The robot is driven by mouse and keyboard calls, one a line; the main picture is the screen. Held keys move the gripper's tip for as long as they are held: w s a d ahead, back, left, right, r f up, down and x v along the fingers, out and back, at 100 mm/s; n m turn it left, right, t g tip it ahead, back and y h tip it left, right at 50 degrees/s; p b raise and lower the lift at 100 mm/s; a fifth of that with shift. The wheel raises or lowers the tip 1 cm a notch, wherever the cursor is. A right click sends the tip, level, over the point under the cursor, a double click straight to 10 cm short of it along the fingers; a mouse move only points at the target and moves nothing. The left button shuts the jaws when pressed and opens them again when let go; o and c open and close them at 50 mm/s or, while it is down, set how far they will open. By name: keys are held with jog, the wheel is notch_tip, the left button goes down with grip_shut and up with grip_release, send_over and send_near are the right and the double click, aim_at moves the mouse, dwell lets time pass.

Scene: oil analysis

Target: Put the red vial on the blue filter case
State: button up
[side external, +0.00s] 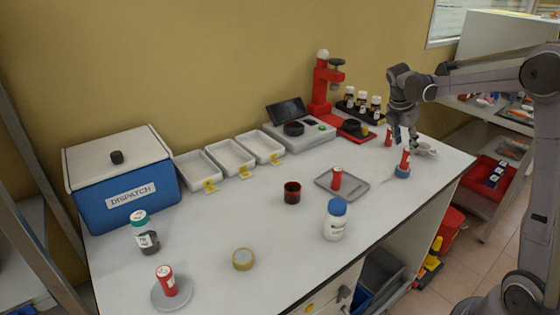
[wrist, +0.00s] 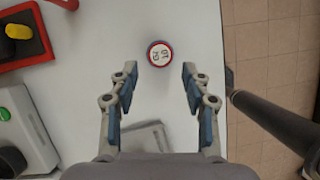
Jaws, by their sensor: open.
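A red vial (side external: 405,160) with a pale label stands upright on the small round blue filter case (side external: 402,172) near the right end of the bench. In the wrist view the vial's round top (wrist: 160,53) shows from above, with a thin blue edge around it. My gripper (side external: 407,138) is above the vial, pointing down. In the wrist view my gripper (wrist: 160,75) is open and empty, its fingers spread wide, with the vial just ahead of the gap. Another red vial (side external: 337,178) stands on a grey tray (side external: 352,195). A third red vial (side external: 167,280) stands on a grey disc (side external: 184,297).
Another red object (side external: 389,138) and a grey dish (side external: 427,150) are close to my gripper. A scale (side external: 310,140), a red stand (side external: 322,85) and a rack of dark bottles line the back. A white bottle (side external: 336,222) stands near the front edge.

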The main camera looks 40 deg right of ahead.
jog(key=s+a+r+m+t+y, duration=0.1)
jog(key=s+a+r+m+t, duration=0.15)
jog(key=a, duration=0.55)
jog(key=s+a+r+m+t, duration=0.15)
jog(key=a+r+m, duration=0.25)
jog(key=a, duration=0.5)
jog(key=s+a+f+m+t+y, duration=0.3)
jog(key=s+a+m, duration=0.5)
jog(key=a, duration=0.5)
notch_tip(320, 180, down, 2)
jog(key=shift+s+a+f+m+t+y, duration=0.2)
jog(key=shift+a+m+t+y, duration=0.1)
jog(key=shift+m+t, duration=0.3)
